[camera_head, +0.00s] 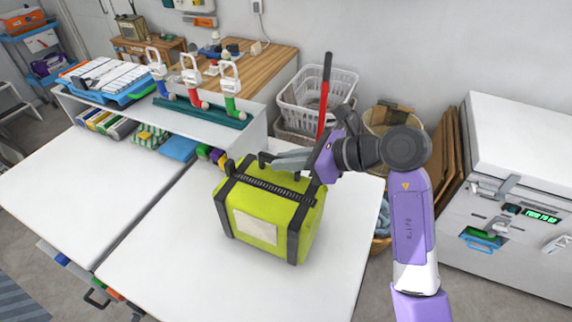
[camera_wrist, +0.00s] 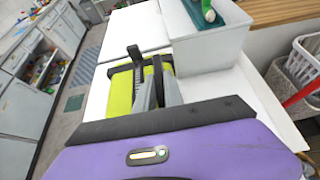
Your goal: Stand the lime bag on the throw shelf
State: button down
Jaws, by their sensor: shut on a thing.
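The lime bag (camera_head: 262,212) is a boxy yellow-green bag with black straps and a pale label, upright on or just above the white table (camera_head: 135,262); I cannot tell if it touches. My gripper (camera_head: 268,160) reaches in from the right at the bag's top and is shut on its black strap or handle. In the wrist view the lime bag (camera_wrist: 120,92) is partly hidden behind the fingers of my gripper (camera_wrist: 150,75). Which shelf is the throw shelf is not clear; a raised white shelf (camera_head: 255,130) stands at the table's back.
A white basket (camera_head: 315,92) and a white chest (camera_head: 520,150) stand to the right. The table's front is clear.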

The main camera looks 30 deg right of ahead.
jog(key=shift+f, duration=1)
jog(key=c, duration=1.5)
grip_release()
jog(key=shift+f, duration=0.1)
jog(key=shift+o, duration=0.2)
jog(key=shift+d+r, duration=0.1)
jog(key=shift+r, duration=0.1)
jog(key=b+v, duration=0.3)
jog(key=v, duration=0.9)
jog(key=shift+f, duration=0.15)
